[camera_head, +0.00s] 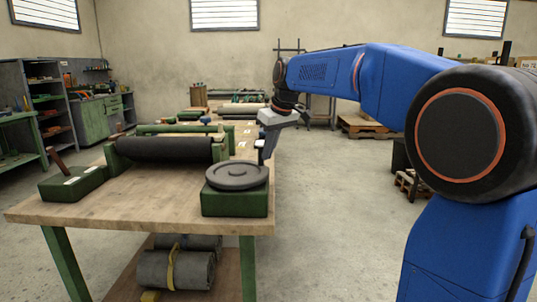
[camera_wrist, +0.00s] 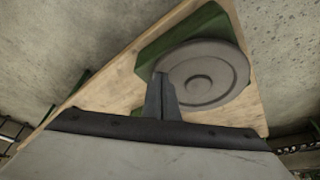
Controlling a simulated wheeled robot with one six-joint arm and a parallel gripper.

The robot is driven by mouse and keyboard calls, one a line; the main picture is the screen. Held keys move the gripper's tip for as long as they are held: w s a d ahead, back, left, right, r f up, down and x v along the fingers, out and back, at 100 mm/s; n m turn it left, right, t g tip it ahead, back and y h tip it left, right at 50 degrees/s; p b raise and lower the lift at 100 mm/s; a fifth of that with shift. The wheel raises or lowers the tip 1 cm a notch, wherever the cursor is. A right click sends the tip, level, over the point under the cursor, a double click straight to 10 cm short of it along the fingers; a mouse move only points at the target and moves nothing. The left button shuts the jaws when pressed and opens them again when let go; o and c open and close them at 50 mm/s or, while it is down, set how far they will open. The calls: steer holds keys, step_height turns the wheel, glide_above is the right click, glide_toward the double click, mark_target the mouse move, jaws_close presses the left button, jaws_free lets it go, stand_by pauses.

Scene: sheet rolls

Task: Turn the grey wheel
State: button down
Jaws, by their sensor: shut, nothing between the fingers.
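The grey wheel (camera_head: 237,176) is a flat round disc with a raised hub, lying on top of a green block (camera_head: 235,204) at the near right corner of the wooden table. It also shows in the wrist view (camera_wrist: 222,72), on the green base (camera_wrist: 152,52). My gripper (camera_head: 262,160) points down at the wheel's far right edge in the head view. In the wrist view my gripper's fingers (camera_wrist: 162,78) are together and empty, and overlap the wheel's rim. I cannot tell whether they touch it.
The wooden table (camera_head: 130,207) carries a black roller (camera_head: 165,149) in a green frame behind the wheel. A green box with a lever (camera_head: 73,183) stands at the left. Grey sheet rolls (camera_head: 175,270) lie on the lower shelf. The floor right of the table is open.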

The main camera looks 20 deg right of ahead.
mark_target(237, 163)
steer(key=w+n, duration=0.2)
steer(key=shift+w+n+g+y, duration=0.3)
steer(key=shift+w+n+y, duration=0.05)
steer(key=shift+n+y, duration=0.05)
steer(key=w+n, duration=0.2)
steer(key=shift+w+a+n+g+y, duration=0.2)
steer(key=shift+a+n+g+y, duration=0.15)
steer(key=shift+n+g+y, duration=0.05)
steer(key=w+a+n+g, duration=0.1)
steer(key=w+n, duration=0.1)
steer(key=shift+a+n, duration=0.15)
steer(key=shift+n, duration=0.25)
steer(key=w+a+n, duration=0.1)
steer(key=w+a+n+g, duration=0.1)
steer(key=n, duration=0.1)
steer(key=shift+w+a+n+y, duration=0.1)
steer(key=shift+n+y, duration=0.2)
steer(key=shift+y, duration=0.1)
steer(key=shift+w+a, duration=0.3)
steer(key=shift+a, duration=0.4)
steer(key=shift+w+a, duration=0.3)
steer(key=shift+a, duration=0.4)
steer(key=shift+w+a, duration=0.15)
steer(key=shift+a, duration=0.75)
steer(key=shift+w+a, duration=0.1)
steer(key=shift+a, duration=0.8)
steer(key=shift+a, duration=0.1)
